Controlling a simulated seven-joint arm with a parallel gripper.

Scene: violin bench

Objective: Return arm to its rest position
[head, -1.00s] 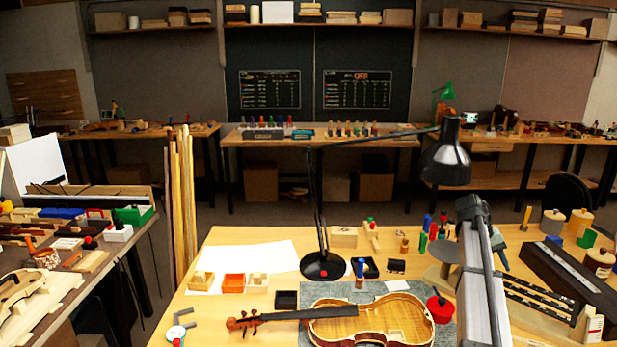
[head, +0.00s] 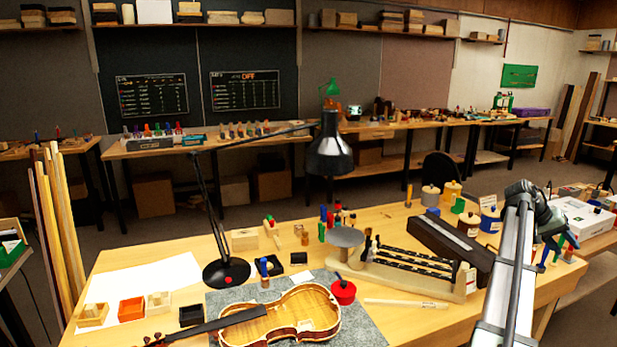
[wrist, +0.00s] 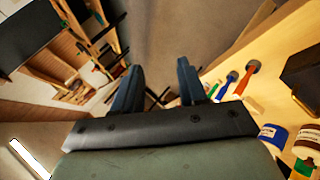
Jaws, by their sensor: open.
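My arm reaches out along the right side of the head view, over the right end of the wooden workbench (head: 385,300). In the wrist view my gripper (wrist: 157,78) has its two dark fingers apart with nothing between them. Beyond the fingers are the floor and other benches, with the workbench edge to the right. In the head view my gripper (head: 560,232) is small and partly hidden by the arm, at the bench's right edge.
A violin body (head: 300,312) lies on a grey mat (head: 365,330). A black desk lamp (head: 330,150) stands behind it. Jars (head: 468,222) and a dark long case (head: 450,245) stand near my arm. Another table with a white box (head: 583,215) is at the right.

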